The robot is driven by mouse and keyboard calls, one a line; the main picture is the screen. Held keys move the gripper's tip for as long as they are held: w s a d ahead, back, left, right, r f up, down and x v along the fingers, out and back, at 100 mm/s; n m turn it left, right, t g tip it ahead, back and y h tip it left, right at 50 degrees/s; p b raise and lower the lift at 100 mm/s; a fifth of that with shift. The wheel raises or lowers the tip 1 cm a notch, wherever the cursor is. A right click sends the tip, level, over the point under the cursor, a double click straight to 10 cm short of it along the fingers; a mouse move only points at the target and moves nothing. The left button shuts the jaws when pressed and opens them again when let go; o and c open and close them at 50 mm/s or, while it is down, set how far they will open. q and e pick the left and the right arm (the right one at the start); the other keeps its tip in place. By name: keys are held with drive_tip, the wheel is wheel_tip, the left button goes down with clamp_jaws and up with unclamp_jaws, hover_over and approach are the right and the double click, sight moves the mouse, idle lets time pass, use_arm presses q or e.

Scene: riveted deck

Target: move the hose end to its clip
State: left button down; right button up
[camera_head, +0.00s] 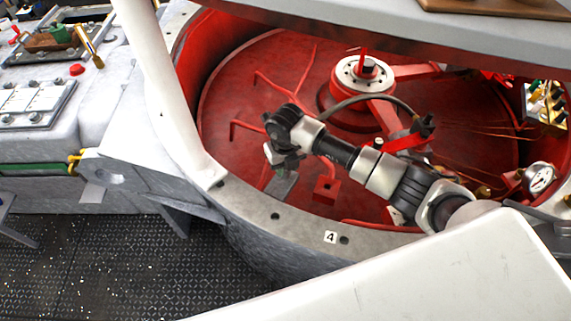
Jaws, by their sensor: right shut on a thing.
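My right gripper (283,172) reaches in from the lower right over the red round well and points down near its left front. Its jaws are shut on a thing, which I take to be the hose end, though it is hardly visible. A dark hose (378,97) arcs from a black fitting (425,125) at the right and disappears behind my right wrist. I cannot tell for certain which part is the clip. A small red block (327,190) with a dark hole stands on the well floor, right of the gripper. My left gripper is not in view.
A round hub (362,74) with a pale ring stands at the back of the well. Thin red bent rods (262,82) lie left of it. A gauge (540,177) sits at the right. The pale rim (275,216) bounds the front, and a white slanted post (155,75) the left.

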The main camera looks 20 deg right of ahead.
drive_tip(key=shift+f, duration=0.35)
drive_tip(key=o, duration=1)
wheel_tip(320, 180, up, 11)
drive_tip(key=shift+f+b, duration=0.1)
drive_tip(key=shift+b, duration=0.95)
